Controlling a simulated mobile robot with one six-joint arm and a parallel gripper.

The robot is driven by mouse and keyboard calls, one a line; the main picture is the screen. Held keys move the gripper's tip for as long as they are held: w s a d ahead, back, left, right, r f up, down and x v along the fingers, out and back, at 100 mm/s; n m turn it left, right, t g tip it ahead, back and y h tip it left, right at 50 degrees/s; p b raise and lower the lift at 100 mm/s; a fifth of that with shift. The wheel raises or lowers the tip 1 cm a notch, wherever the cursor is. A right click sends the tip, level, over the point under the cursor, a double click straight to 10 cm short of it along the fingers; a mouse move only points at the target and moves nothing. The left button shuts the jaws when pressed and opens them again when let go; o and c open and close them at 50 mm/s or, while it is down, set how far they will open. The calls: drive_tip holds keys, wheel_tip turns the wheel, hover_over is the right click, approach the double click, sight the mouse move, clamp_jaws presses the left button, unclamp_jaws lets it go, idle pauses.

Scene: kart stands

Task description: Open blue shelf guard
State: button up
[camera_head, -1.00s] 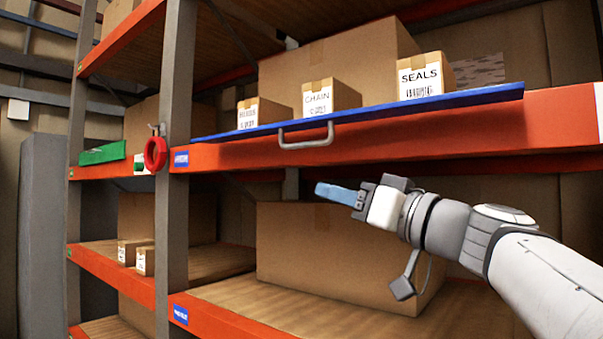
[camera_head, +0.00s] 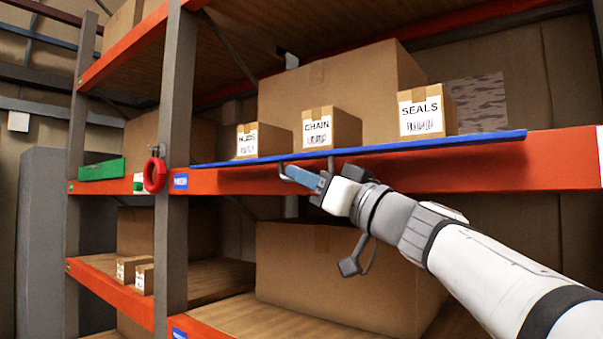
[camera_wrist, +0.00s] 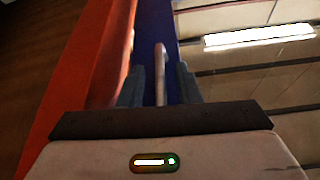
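The blue shelf guard (camera_head: 440,145) runs as a long thin strip along the front of the shelf, by the orange beam. Its grey handle (camera_head: 282,169) is partly hidden behind my gripper. My gripper (camera_head: 296,176) is at the handle, just below the guard, reaching in from the lower right. In the wrist view, the handle (camera_wrist: 160,74) lies between my two fingers, with a gap showing on each side. The blue guard (camera_wrist: 158,22) is behind it. My gripper is open around the handle and not closed on it.
Small cartons labelled CHAIN (camera_head: 333,131) and SEALS (camera_head: 428,111), plus a third (camera_head: 260,141), stand behind the guard. A red ring (camera_head: 154,175) hangs by the grey upright (camera_head: 175,90). A large carton (camera_head: 330,270) sits below.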

clamp_jaws()
idle(0.6)
